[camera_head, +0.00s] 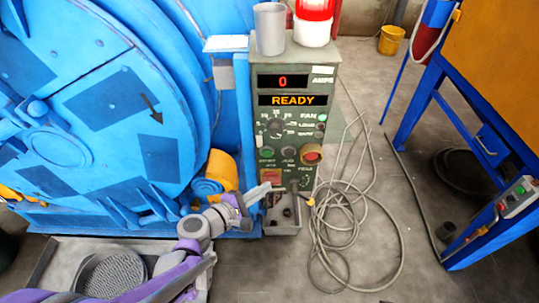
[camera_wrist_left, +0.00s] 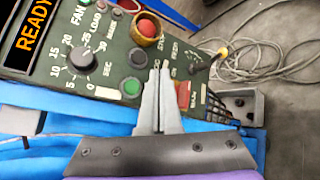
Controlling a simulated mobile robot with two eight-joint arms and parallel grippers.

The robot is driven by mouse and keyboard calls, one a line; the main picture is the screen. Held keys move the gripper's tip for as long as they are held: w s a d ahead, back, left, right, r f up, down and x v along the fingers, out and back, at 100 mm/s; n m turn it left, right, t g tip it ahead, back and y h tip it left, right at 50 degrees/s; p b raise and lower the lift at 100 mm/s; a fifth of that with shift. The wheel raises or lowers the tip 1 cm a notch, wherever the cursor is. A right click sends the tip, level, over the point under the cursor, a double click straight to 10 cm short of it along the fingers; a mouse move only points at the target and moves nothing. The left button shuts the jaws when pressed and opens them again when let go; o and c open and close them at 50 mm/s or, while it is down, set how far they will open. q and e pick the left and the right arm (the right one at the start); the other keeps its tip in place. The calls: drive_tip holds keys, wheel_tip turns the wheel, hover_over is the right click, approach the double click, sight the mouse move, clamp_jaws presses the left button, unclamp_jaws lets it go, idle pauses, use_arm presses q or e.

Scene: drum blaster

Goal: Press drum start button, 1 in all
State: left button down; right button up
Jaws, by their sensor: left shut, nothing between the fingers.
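The dark green control panel (camera_head: 329,95) faces me, with a display reading READY. Its green button (camera_head: 267,153) sits at the lower left and also shows in the left wrist view (camera_wrist_left: 130,88). A dark button (camera_head: 288,152) is beside it, also in the left wrist view (camera_wrist_left: 138,58). My left gripper (camera_head: 268,187) is shut and empty, low in front of the panel. In the left wrist view its fingertips (camera_wrist_left: 160,68) appear between the dark button and a red switch (camera_wrist_left: 184,95). I cannot tell whether they touch the panel. My right gripper is not in view.
A red mushroom button (camera_head: 311,154) and a black knob (camera_head: 275,127) are on the panel. The large blue drum machine (camera_head: 100,90) stands left. A grey box (camera_head: 283,222) is below. Coiled cable (camera_head: 370,270) covers floor to the right. A grey cup (camera_head: 269,28) stands on top.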

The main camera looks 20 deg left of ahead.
sight(267, 153)
use_arm(q)
drive_tip(key=w+a, duration=0.2)
drive_tip(key=w, duration=0.6)
drive_tip(key=shift+w+a+b, duration=0.2)
drive_tip(key=shift+w+b, duration=0.05)
drive_tip(key=shift+b, duration=0.1)
idle(2.0)
drive_tip(key=shift+w+a, duration=0.1)
drive_tip(key=shift+w, duration=0.3)
